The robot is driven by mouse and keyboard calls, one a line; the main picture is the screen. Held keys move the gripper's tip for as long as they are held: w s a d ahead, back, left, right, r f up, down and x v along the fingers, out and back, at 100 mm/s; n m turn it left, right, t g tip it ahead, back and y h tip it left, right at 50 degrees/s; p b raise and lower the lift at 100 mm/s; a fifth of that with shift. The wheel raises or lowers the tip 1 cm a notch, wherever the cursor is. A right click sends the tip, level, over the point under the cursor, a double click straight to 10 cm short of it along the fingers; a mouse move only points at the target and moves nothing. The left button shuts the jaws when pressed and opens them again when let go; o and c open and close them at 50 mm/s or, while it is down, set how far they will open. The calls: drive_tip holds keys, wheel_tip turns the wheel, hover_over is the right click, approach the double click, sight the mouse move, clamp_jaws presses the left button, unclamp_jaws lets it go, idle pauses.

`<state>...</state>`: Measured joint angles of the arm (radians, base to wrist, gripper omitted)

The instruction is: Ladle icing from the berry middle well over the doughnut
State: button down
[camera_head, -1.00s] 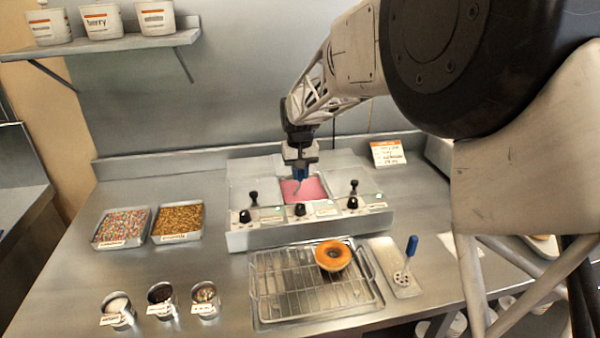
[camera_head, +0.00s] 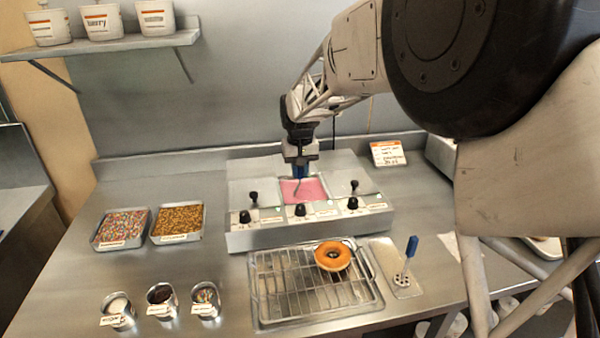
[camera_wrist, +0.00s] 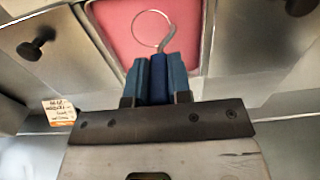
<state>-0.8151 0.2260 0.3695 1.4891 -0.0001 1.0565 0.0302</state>
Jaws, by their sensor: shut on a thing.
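My gripper (camera_head: 299,172) is shut on the blue handle of a ladle (camera_wrist: 158,78) above the middle well. In the wrist view the ladle's thin ring-shaped head (camera_wrist: 152,28) shows against the pink icing; I cannot tell how deep it sits or whether it holds icing. The middle well of pink berry icing (camera_head: 314,190) is open, in the steel warmer (camera_head: 300,234). The doughnut (camera_head: 333,256), golden with a hole, lies on the right part of the wire rack (camera_head: 285,285), in front of the warmer. No pink shows on it.
Lids with black knobs (camera_head: 253,198) cover the wells on both sides. Topping trays (camera_head: 178,222) and small cups (camera_head: 161,298) stand at the left.

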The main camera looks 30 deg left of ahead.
drive_tip(key=shift+r, duration=3.6)
drive_tip(key=shift+d, duration=0.1)
drive_tip(key=w+d+m, duration=0.2)
drive_tip(key=w+d, duration=0.8)
drive_tip(key=d, duration=0.3)
drive_tip(key=w+d+m, duration=0.2)
drive_tip(key=w+d, duration=0.8)
drive_tip(key=d, duration=0.4)
drive_tip(key=w+d+f+m, duration=0.1)
drive_tip(key=d, duration=1.1)
drive_tip(key=w+d+f+m, duration=0.2)
drive_tip(key=d, duration=1)
drive_tip(key=w+d+f+m, duration=0.2)
drive_tip(key=d, duration=1)
drive_tip(key=shift+w+d, duration=0.2)
drive_tip(key=shift+d, duration=0.05)
drive_tip(key=shift+a, duration=0.1)
